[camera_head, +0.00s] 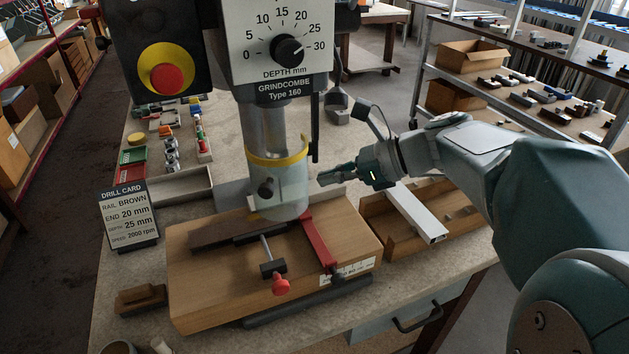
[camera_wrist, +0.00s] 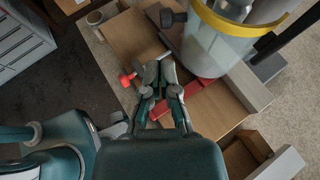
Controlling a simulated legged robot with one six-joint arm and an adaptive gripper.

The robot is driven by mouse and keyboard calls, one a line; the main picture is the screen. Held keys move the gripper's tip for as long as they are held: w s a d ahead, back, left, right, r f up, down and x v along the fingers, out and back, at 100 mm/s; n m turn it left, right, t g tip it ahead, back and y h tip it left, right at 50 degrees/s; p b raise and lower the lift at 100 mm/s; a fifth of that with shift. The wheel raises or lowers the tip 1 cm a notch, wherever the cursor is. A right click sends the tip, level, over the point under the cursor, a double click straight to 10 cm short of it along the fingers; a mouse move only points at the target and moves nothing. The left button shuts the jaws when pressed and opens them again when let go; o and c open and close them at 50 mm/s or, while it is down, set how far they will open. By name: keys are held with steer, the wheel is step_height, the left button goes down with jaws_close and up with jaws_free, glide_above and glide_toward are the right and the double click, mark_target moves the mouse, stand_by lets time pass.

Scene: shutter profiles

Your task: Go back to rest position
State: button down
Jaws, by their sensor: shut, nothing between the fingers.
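My gripper (camera_head: 326,179) hangs above the wooden drill board, just right of the drill's clear guard (camera_head: 285,190). Its fingers are shut and empty. In the wrist view my gripper (camera_wrist: 158,66) points over the board near the red bar. My arm reaches in from the right. A brown rail (camera_head: 215,233) lies on the wooden board (camera_head: 215,285) under the drill, its right part behind the guard and the clamp.
The red bar (camera_head: 318,242) and a red-knobbed clamp (camera_head: 280,285) stand on the board. A white profile (camera_head: 416,212) lies in a wooden tray at right. The drill head (camera_head: 270,45) rises close to my gripper. A drill card (camera_head: 130,218) stands at left.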

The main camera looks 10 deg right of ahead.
steer(key=s+d+f+n+h, duration=0.1)
steer(key=s+f+n+h, duration=0.3)
steer(key=s+n, duration=0.4)
steer(key=s+d+f+n+h, duration=0.1)
steer(key=s+f+n+h, duration=0.3)
steer(key=n, duration=1)
steer(key=s+h, duration=0.3)
steer(key=s, duration=0.1)
steer(key=shift+t+h, duration=0.3)
steer(key=shift+t, duration=0.1)
steer(key=shift+d, duration=0.1)
